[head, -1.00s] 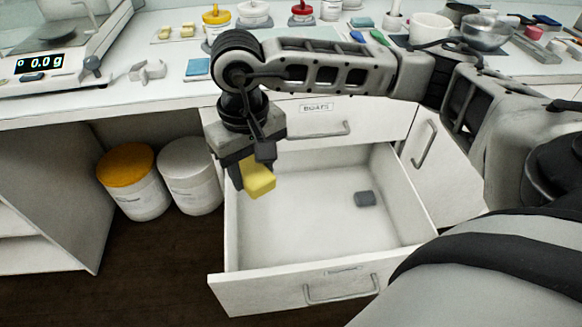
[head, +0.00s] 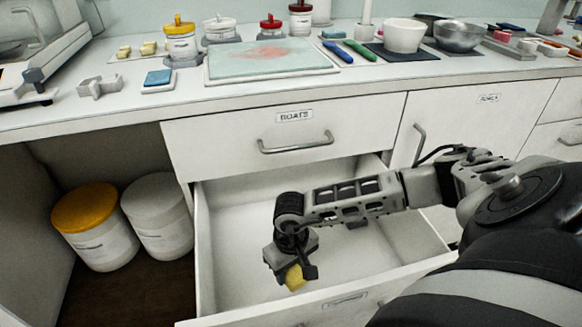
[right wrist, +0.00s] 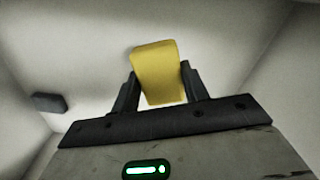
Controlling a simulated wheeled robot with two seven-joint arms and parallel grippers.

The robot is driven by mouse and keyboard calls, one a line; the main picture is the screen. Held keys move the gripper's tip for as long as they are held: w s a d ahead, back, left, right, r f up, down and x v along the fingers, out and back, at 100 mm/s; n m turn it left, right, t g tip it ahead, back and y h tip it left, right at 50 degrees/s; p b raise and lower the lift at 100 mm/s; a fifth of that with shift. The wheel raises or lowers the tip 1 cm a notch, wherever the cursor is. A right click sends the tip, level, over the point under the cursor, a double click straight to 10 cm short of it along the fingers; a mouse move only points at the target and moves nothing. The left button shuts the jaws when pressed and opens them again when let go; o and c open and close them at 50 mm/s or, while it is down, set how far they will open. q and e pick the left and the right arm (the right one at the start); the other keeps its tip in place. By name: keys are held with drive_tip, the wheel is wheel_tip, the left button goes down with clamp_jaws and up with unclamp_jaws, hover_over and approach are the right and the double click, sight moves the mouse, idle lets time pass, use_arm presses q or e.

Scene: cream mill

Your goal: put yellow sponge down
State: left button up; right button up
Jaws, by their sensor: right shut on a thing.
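The yellow sponge (head: 295,278) is held between the fingers of my right gripper (head: 291,275), low inside the open drawer (head: 245,215). In the right wrist view the sponge (right wrist: 157,72) sits between both dark fingers and sticks out past their tips. Pale drawer floor and walls show around it. Whether its underside touches the floor I cannot tell. A small dark grey block (right wrist: 48,102) lies in the drawer, apart from the sponge. My left gripper is not in view.
The shut drawer marked BOATS (head: 290,135) is above the open one. The counter holds a stained board (head: 270,60), a white bowl (head: 403,36), a steel bowl (head: 461,36) and jars. An orange-lidded tub (head: 95,225) and a white tub (head: 157,215) stand left of the drawer.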

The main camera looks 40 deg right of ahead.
sight(291, 283)
wheel_tip(291, 283, down, 2)
drive_tip(key=shift+f, duration=0.1)
wheel_tip(291, 283, down, 4)
drive_tip(key=shift+r+b, duration=0.1)
drive_tip(key=shift+b, duration=0.4)
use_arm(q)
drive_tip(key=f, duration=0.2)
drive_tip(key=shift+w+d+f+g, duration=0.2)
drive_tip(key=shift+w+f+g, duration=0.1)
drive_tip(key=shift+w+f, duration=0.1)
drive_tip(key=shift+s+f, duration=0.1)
use_arm(e)
drive_tip(key=o, duration=1)
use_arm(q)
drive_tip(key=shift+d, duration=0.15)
